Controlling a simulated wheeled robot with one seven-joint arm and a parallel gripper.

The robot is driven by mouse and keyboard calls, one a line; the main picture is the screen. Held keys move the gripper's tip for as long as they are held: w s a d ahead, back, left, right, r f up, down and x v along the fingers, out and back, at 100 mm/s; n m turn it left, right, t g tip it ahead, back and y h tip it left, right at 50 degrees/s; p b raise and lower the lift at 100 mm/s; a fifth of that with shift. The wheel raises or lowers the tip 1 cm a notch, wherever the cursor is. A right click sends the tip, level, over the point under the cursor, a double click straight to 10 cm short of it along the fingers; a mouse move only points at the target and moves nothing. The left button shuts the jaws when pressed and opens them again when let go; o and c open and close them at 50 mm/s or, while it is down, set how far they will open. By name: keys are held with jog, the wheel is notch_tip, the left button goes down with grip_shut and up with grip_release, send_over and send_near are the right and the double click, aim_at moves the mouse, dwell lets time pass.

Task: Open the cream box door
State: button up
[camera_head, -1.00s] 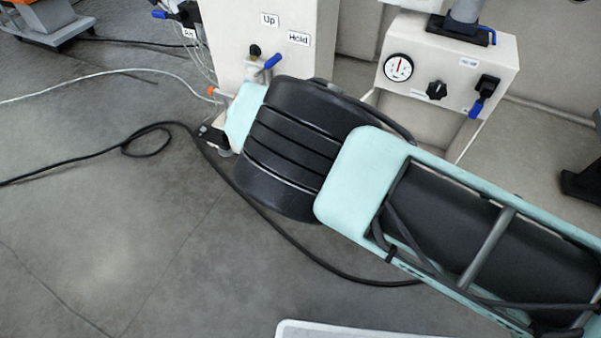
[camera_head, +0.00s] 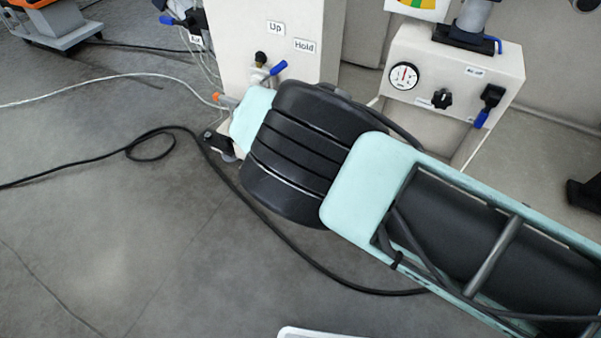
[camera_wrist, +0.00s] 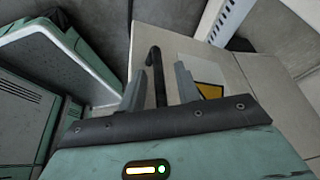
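In the wrist view, a cream box face (camera_wrist: 205,60) with a white and yellow label fills the middle and right. A black bent handle bar (camera_wrist: 155,58) stands out from near its left edge. My gripper (camera_wrist: 163,68) is open, its two grey fingers apart. The handle appears between the fingers, nearer the left one; I cannot tell whether it touches. The handle's lower end is hidden by the gripper body. In the head view, my arm hides the gripper and the handle; a cream cabinet (camera_head: 235,40) with "Up" and "Hold" labels stands behind the arm.
A cream control box (camera_head: 455,65) with a gauge and knob is at the upper right of the head view. A black cable (camera_head: 290,240) lies on the grey floor. A green cabinet (camera_wrist: 25,115) with a pale-edged top is at left in the wrist view.

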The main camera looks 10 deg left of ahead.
jog(key=p+v, duration=0.3)
jog(key=v, duration=1.3)
jog(key=shift+a+r, duration=0.2)
jog(key=shift+r, duration=0.15)
jog(key=s+d+r+n+g+y, duration=0.35)
jog(key=d+r+n, duration=0.65)
jog(key=d, duration=0.4)
jog(key=s+d+r+n+t+y, duration=0.1)
jog(key=s+d+r+n+t, duration=0.15)
jog(key=s+d+n, duration=0.65)
jog(key=s+d+r+n+t+y, duration=0.1)
jog(key=s+d+r+n, duration=0.2)
jog(key=s+d+n, duration=0.65)
jog(key=s+a+r+m+p, duration=0.1)
jog(key=a+r+p, duration=0.1)
jog(key=r+p, duration=1.2)
jog(key=s+a+r+m+p, duration=0.1)
jog(key=a+r+m+p, duration=0.1)
jog(key=r+p, duration=1.3)
